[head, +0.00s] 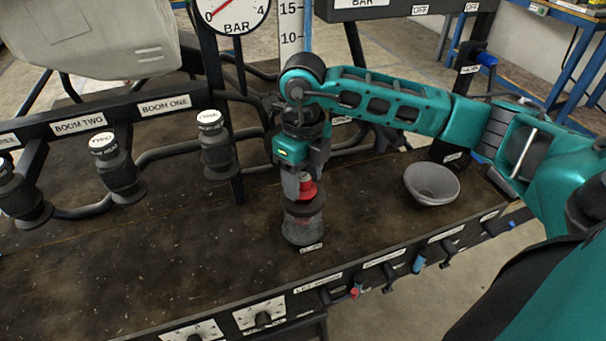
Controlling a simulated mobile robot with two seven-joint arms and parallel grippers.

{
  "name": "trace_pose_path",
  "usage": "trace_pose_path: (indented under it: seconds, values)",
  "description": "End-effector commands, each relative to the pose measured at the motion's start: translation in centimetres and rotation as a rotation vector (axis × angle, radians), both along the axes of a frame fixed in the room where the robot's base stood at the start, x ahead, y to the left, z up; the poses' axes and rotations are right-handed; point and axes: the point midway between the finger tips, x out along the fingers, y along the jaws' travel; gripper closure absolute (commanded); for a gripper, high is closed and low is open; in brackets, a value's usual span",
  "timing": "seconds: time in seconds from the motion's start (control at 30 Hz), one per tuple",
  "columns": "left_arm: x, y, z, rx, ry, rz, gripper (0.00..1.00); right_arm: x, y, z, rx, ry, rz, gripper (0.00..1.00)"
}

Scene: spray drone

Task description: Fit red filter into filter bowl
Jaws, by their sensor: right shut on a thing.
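My right gripper (299,185) points down and is shut on the red filter (307,188). Only the red upper part of the filter shows, between and beside the fingers. Directly below it stands the filter bowl (303,222), a greyish see-through cup with a dark rim, upright on the brown deck. The filter is at the bowl's mouth; I cannot tell how deep its lower part sits inside. My left gripper is not in view.
A grey bowl (432,183) stands on the deck (150,270) to the right. A pressure gauge (232,12) is above. The deck's front left is clear.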

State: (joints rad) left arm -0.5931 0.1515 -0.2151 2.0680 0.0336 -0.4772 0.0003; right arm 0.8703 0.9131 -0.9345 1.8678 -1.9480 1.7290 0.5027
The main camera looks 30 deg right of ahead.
Motion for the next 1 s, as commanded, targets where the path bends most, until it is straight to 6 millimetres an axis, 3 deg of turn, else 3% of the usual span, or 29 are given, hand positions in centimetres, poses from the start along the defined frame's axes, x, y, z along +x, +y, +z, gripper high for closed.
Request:
trace_pose_path:
  seconds: [0.17,0.2,0.47,0.77,0.87,1.0]
  values:
    - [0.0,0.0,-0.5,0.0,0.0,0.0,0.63,0.0,0.0,-0.6,0.0,0.001,0.0,0.93]
    - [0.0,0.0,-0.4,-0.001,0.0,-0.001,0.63,0.0,0.0,-0.5,0.0,0.001,0.0,0.41]
    - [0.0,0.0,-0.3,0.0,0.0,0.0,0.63,-0.1,0.0,-0.6,0.0,0.005,0.001,0.17]
    - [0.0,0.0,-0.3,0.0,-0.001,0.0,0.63,-0.2,0.0,-0.5,-0.002,0.009,0.002,0.15]
    - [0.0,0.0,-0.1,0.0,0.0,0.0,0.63,-0.1,0.0,0.5,-0.001,0.006,0.002,0.15]
    - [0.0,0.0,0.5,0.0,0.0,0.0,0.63,0.0,0.0,3.2,0.001,-0.002,0.001,0.15]
